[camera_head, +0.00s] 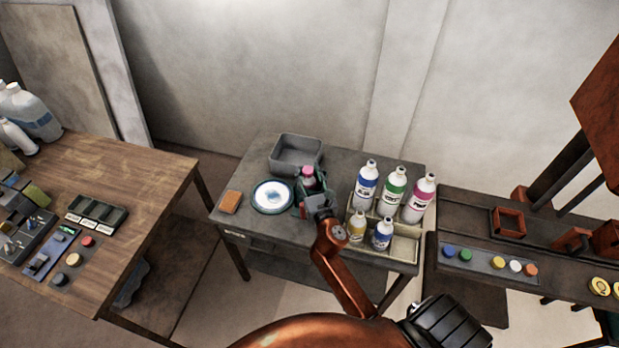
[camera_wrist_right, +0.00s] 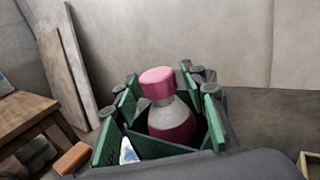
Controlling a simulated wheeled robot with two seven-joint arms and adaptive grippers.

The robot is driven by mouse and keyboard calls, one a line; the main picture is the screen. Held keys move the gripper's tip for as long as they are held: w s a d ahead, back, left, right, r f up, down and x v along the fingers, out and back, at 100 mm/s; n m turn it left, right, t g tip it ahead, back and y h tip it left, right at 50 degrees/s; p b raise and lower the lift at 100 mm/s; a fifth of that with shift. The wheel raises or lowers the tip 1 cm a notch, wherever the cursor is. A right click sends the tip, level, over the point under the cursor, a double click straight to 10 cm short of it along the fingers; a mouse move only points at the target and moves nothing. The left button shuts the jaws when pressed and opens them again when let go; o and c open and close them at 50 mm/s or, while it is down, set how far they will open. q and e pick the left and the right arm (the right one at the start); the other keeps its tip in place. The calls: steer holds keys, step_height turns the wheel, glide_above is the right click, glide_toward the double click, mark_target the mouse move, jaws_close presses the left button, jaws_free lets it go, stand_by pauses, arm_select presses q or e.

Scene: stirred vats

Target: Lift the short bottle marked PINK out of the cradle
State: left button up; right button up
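In the right wrist view the bottle (camera_wrist_right: 172,118) has a pink cap, a pale shoulder and dark pink contents. My left gripper is not in view.
Left are a round white plate (camera_head: 259,197) and an orange block (camera_head: 230,202). A grey bin (camera_head: 289,169) stands behind.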

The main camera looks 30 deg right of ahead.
steer(key=c, duration=0.5)
jaws_close()
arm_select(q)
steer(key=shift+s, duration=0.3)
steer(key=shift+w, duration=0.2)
arm_select(e)
steer(key=o, duration=0.5)
jaws_free()
